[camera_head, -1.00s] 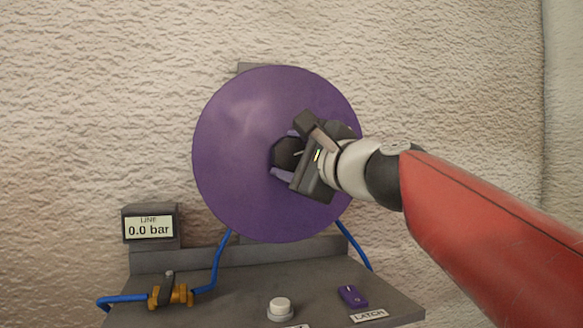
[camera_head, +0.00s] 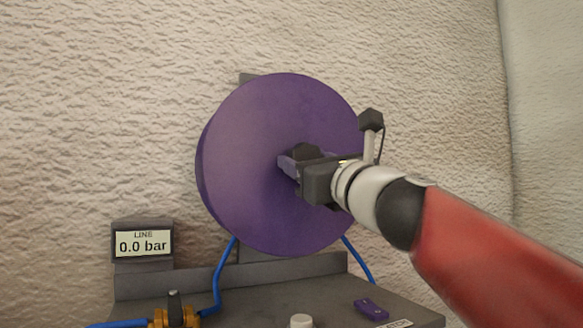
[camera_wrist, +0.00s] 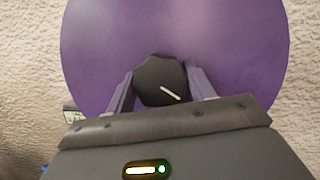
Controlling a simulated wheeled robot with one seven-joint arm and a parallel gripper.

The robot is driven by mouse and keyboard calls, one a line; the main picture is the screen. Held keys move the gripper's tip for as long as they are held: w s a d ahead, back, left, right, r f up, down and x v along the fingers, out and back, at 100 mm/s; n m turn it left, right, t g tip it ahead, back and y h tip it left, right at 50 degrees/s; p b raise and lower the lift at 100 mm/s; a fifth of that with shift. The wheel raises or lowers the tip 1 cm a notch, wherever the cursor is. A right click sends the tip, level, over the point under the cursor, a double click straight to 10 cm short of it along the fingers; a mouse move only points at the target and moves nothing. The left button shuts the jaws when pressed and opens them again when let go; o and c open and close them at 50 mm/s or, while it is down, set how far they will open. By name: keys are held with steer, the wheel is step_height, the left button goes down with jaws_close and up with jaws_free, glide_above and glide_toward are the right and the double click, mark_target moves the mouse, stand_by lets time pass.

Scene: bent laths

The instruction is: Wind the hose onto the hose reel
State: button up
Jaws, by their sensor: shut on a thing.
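The hose reel (camera_head: 245,190) is a big purple disc on the wall, its front facing me. At its middle is a dark many-sided hub knob (camera_wrist: 158,80) with a short white line, clear in the wrist view. My gripper (camera_head: 291,164) is shut on this knob, one purple-grey finger on either side of it. The blue hose (camera_head: 223,268) runs up behind the disc from the lower left; a blue length (camera_head: 357,259) also shows at its lower right. The disc's front hides any hose wound behind it.
A grey bench (camera_head: 250,297) juts out below the reel. On it are a brass valve (camera_head: 174,316) with a dark handle, a white button (camera_head: 301,321) and a purple latch (camera_head: 371,308). A gauge (camera_head: 143,243) at left reads 0.0 bar. The wall is rough plaster.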

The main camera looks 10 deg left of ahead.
steer(key=m+h, duration=0.1)
steer(key=m, duration=0.2)
steer(key=m+t+h, duration=0.1)
steer(key=m, duration=0.2)
steer(key=m+t+h, duration=0.1)
steer(key=m, duration=0.2)
steer(key=shift+a+f+h, duration=0.1)
steer(key=shift+f+h, duration=0.1)
steer(key=shift+h, duration=0.1)
steer(key=m+h, duration=0.1)
steer(key=m, duration=0.2)
steer(key=m+h, duration=0.2)
steer(key=m, duration=0.2)
steer(key=shift+t+p, duration=0.3)
steer(key=shift+m, duration=0.3)
steer(key=o, duration=1.1)
steer(key=shift+s, duration=0.1)
steer(key=v, duration=0.7)
steer(key=shift+s+b, duration=0.3)
steer(key=shift+b, duration=0.05)
